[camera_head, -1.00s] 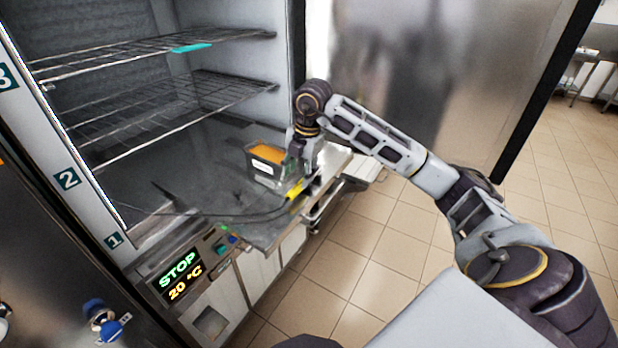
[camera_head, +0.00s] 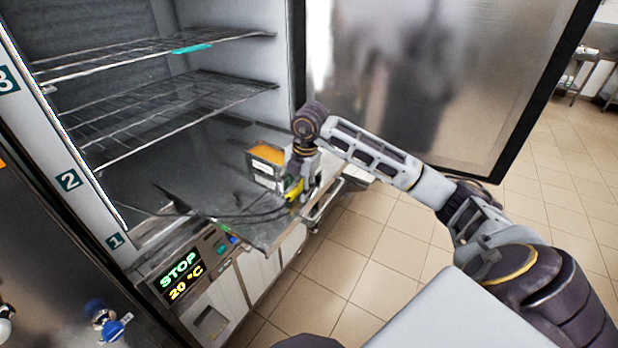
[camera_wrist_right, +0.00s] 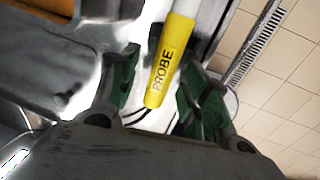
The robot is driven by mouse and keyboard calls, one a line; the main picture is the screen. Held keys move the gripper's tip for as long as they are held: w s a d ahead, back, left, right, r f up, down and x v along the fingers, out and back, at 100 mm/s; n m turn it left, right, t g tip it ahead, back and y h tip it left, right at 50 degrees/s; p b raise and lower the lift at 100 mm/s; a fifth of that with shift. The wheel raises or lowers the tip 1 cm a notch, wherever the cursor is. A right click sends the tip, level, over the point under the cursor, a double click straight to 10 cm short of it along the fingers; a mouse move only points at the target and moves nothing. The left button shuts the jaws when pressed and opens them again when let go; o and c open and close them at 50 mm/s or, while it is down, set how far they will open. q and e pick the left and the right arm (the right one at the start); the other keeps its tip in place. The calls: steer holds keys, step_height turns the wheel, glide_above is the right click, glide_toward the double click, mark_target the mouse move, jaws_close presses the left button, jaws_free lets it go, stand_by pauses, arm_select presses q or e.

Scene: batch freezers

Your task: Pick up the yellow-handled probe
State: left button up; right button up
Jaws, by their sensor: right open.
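The yellow-handled probe (camera_head: 294,190) lies near the front right edge of the steel shelf, its dark cable running left. In the right wrist view its yellow handle (camera_wrist_right: 168,62), marked PROBE, sits between the two green-padded fingers. My right gripper (camera_head: 297,190) points down over the handle in the head view, and its fingers (camera_wrist_right: 152,88) stand apart on either side of it. A gap shows between the handle and the right finger; whether the left finger touches it I cannot tell. Part of the handle is hidden behind the gripper in the head view. My left gripper is not in view.
A container with orange contents (camera_head: 267,164) stands just behind and left of my right gripper. The steel shelf (camera_head: 215,180) is mostly clear to the left. Wire racks (camera_head: 150,55) hang above it, and the open freezer door (camera_head: 410,80) stands behind my right arm.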

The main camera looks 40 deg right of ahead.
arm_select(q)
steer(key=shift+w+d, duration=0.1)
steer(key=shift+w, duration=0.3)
arm_select(e)
jaws_close()
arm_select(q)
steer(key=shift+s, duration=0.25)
arm_select(e)
steer(key=shift+r, duration=0.65)
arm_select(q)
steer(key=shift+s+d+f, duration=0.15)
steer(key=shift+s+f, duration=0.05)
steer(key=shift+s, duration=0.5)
arm_select(e)
step_height(320, 180, up, 9)
steer(key=shift+f, duration=0.15)
